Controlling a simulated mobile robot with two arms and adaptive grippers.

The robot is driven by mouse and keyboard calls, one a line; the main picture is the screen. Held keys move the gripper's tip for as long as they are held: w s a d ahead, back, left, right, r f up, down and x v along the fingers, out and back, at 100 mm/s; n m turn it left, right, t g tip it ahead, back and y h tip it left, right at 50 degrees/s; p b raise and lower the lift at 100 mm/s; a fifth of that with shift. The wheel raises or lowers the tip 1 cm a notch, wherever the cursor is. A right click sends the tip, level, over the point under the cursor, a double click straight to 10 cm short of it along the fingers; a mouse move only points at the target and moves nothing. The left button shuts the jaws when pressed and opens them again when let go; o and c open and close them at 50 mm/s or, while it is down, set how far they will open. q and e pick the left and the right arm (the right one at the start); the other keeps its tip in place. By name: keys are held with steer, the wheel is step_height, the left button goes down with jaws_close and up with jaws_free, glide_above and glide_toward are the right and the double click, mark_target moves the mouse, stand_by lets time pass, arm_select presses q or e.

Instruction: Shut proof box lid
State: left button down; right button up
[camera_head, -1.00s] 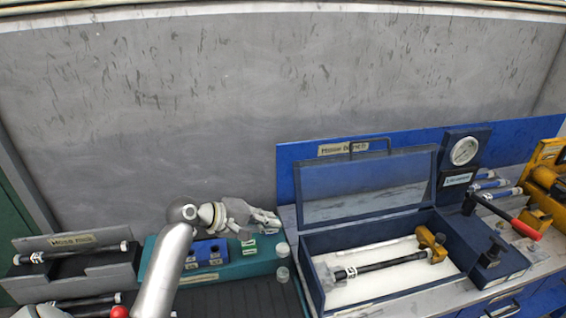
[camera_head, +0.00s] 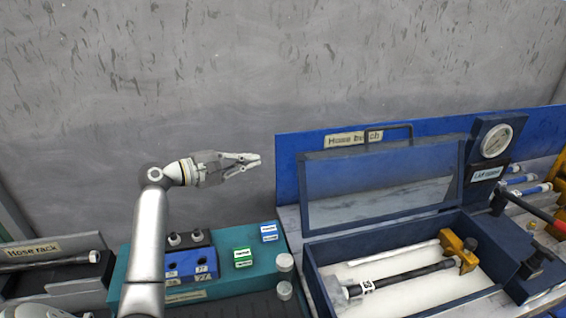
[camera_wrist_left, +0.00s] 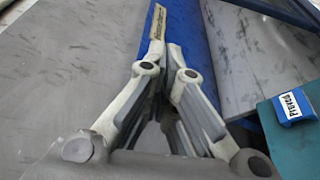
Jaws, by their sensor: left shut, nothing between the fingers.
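The proof box (camera_head: 318,262) is a dark blue open-topped box on the bench. Its lid (camera_head: 381,190) stands open, tilted back at the rear edge, with a clear window in a blue frame and a handle (camera_head: 372,127) on its top edge. A black hose (camera_head: 405,277) with end fittings lies inside, one end at a yellow clamp (camera_head: 458,250). My left gripper (camera_head: 252,160) is shut and empty, raised in front of the grey wall, left of the lid and apart from it. It also shows in the left wrist view (camera_wrist_left: 165,48). My right gripper is not in view.
A teal tray (camera_head: 222,277) with a blue block (camera_head: 190,262) and small labelled boxes stands left of the proof box. Two clear cups (camera_head: 284,262) sit between them. A gauge (camera_head: 496,141) stands behind right. A hose rack (camera_head: 30,250) is at far left.

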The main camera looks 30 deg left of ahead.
arm_select(q)
steer(key=w+d+p, duration=0.5)
steer(key=w+d, duration=0.1)
steer(key=d, duration=0.1)
steer(key=shift+p, duration=0.35)
steer(key=shift+w, duration=0.2)
steer(key=shift+d, duration=0.15)
